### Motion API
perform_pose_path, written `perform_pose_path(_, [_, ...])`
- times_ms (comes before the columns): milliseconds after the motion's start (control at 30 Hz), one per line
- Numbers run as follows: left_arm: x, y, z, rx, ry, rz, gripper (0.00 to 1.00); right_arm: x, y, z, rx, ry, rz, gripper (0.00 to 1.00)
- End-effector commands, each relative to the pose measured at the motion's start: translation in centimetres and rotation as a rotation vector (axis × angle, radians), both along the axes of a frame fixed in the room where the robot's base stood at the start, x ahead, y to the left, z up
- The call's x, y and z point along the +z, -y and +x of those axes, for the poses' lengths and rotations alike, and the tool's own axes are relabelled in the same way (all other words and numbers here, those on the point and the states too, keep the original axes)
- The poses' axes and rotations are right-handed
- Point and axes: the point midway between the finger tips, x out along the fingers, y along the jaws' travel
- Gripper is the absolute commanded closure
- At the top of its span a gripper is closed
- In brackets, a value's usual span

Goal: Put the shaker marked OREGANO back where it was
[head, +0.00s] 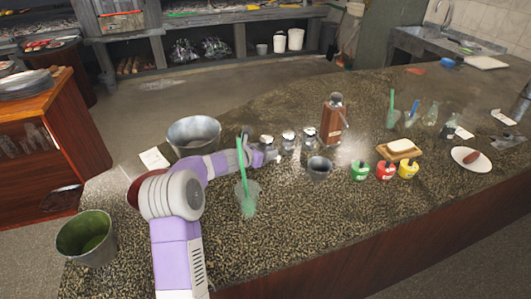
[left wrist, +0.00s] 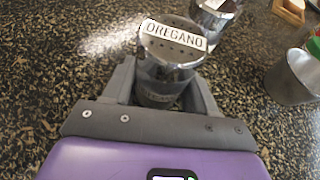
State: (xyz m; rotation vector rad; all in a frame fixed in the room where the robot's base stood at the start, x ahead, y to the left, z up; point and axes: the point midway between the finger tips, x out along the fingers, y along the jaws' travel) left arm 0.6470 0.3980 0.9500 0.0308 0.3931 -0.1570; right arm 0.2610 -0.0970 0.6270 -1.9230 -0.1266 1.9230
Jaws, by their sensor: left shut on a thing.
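The shaker marked OREGANO (left wrist: 172,50) is a shiny metal cylinder with a white name label across its holed top. My left gripper (left wrist: 162,92) is shut on it, one finger on each side, in the left wrist view. In the head view my left gripper (head: 262,157) is beside the left end of a short row of metal shakers, at the shaker (head: 268,143) there. The other two shakers (head: 288,139) (head: 309,134) stand to its right. I cannot tell whether the held shaker touches the counter. My right gripper is not in view.
A glass with a green straw (head: 247,200) stands close to my left arm. A metal bucket (head: 193,130) is behind it. The counter's front middle (head: 320,220) is clear.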

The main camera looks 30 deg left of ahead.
Motion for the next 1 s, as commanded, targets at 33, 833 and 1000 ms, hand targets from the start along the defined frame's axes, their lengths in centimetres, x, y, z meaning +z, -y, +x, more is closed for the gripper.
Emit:
perform_pose_path(33, [0.1,0.0,0.0,0.000,0.001,0.000,0.65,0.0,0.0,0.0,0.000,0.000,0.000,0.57])
perform_pose_path(833, [0.7,-0.4,-1.4,0.003,0.000,0.001,0.18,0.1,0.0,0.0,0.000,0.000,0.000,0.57])
perform_pose_path(1000, [2.1,-0.9,-4.6,0.002,0.000,0.002,0.18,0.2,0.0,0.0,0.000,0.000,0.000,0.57])
